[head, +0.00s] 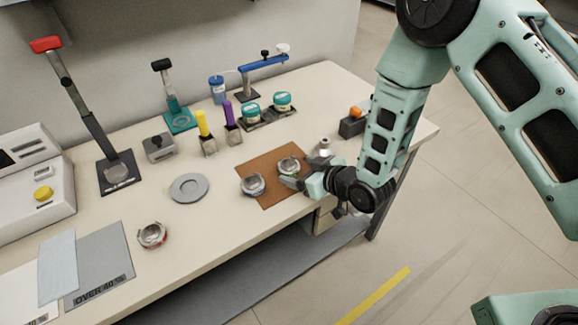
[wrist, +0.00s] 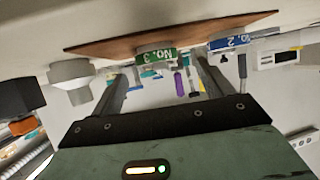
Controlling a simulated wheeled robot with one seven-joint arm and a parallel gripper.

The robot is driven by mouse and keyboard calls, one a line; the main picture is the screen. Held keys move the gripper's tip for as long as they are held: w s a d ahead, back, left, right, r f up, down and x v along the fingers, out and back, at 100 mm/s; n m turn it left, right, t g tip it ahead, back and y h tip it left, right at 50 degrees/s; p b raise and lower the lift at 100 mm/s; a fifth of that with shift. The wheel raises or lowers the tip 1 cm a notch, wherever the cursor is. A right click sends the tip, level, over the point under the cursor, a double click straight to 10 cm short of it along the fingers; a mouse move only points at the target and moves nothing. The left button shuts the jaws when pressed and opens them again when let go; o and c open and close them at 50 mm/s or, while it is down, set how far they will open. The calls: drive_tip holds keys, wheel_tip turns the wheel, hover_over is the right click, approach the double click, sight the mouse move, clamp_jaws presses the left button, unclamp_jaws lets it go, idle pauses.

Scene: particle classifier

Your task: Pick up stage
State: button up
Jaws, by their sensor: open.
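Several small round silver stages have coloured labels. The green one, labelled No. 3 (head: 289,165), sits on the brown mat (head: 268,196); it also shows in the wrist view (wrist: 156,56), between the fingers. The blue one, labelled No. 2 (head: 253,185), sits on the mat to its left and shows at the right in the wrist view (wrist: 232,42). A red-labelled one (head: 152,235) stands on the bare table at left. My gripper (head: 289,180) is open and low at the mat's right front edge, close to the green stage. Its fingers (wrist: 165,80) look empty; contact cannot be told.
A white knob-topped piece (head: 324,146) stands right of the mat, close to my gripper. Behind are yellow and purple tools (head: 203,126), green-labelled jars (head: 283,101) and a blue-armed stand (head: 263,63).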

sight(292, 167)
drive_tip(key=p+x, duration=0.1)
drive_tip(key=x, duration=0.3)
drive_tip(key=shift+w+d+f, duration=0.1)
drive_tip(key=shift+w+d, duration=0.05)
drive_tip(key=c, duration=1.1)
